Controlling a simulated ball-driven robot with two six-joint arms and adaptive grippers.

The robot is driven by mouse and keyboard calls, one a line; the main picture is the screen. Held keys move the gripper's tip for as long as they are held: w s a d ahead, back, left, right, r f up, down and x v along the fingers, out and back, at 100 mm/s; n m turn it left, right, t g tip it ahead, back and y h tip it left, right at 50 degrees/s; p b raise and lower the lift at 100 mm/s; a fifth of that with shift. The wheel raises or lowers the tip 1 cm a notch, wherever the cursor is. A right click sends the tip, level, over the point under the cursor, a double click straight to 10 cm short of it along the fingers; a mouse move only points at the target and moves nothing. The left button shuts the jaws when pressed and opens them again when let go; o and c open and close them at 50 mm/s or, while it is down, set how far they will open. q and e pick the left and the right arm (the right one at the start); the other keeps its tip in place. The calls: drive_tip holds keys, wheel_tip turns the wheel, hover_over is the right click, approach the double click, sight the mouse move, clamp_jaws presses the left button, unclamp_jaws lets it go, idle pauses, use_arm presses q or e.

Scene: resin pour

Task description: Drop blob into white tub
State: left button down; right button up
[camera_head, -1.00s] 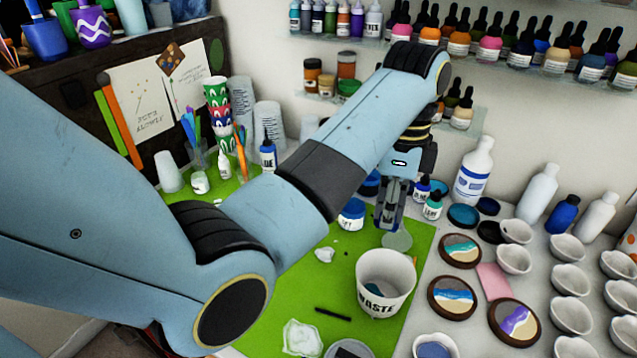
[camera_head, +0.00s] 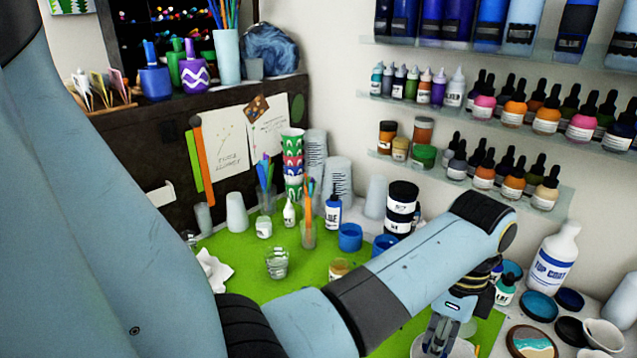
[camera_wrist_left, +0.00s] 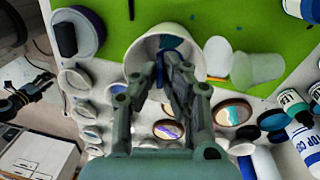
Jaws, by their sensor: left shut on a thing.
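The white tub (camera_head: 422,346) is at the bottom edge of the head view, partly cut off. In the left wrist view its white rim (camera_wrist_left: 137,65) and inside are below my left gripper (camera_wrist_left: 168,62). My left gripper also shows in the head view (camera_head: 437,346), pointing down over the tub's opening. Its fingers are closed on the blob. A dark teal patch (camera_wrist_left: 172,42) shows by the fingertips; I cannot tell if it is the blob or lies in the tub. My right gripper (camera_wrist_left: 27,95) seems to be the dark hand at the wrist view's left.
A clear cup (camera_wrist_left: 257,70) lies beside the tub on the green mat (camera_wrist_left: 240,18). White bowls and round painted coasters (camera_wrist_left: 168,130) stand close by. In the head view, a top coat bottle (camera_head: 553,262) stands at the right and cups (camera_head: 237,212) at the back left.

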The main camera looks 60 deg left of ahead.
use_arm(q)
drive_tip(key=shift+f, duration=0.25)
drive_tip(key=c, duration=1.4)
unclamp_jaws()
drive_tip(key=r, duration=0.7)
drive_tip(key=shift+w+a+r, duration=0.15)
drive_tip(key=shift+w+r, duration=0.1)
drive_tip(key=shift+w, duration=0.15)
